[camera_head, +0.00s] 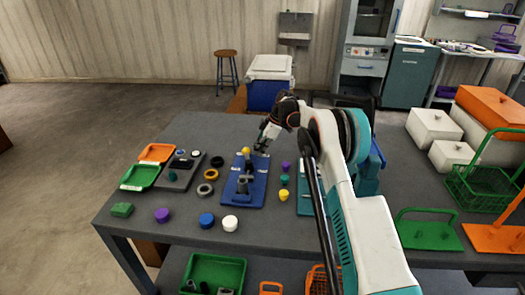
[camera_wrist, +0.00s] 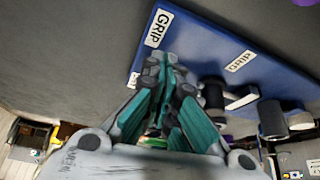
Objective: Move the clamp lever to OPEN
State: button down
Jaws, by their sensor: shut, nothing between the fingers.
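A blue board (camera_head: 235,194) lies on the dark table, with a grey upright fixture (camera_head: 243,184) on it and a yellow knob (camera_head: 246,150) near its far edge. I take these to be the clamp and its lever, but the lever's position is too small to read. My gripper (camera_head: 262,146) is just right of the yellow knob, near the board's far right corner. In the wrist view the blue board (camera_wrist: 205,40) shows a GRIP label (camera_wrist: 158,28) and a dark cylinder (camera_wrist: 272,118). My gripper (camera_wrist: 166,62) is shut and empty there; contact with the board cannot be told.
Left of the board are dark and tan rings (camera_head: 205,189), an orange tray (camera_head: 157,152), a green tray (camera_head: 139,177) and coloured caps (camera_head: 206,220). Purple, green and yellow knobs (camera_head: 284,195) stand to its right. My arm crosses the table's right half. Bare table lies at the far left.

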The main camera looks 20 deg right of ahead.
jog(key=shift+w+a+n, duration=0.25)
jog(key=shift+a+n, duration=0.05)
jog(key=shift+w+a, duration=0.4)
jog(key=shift+a, duration=0.4)
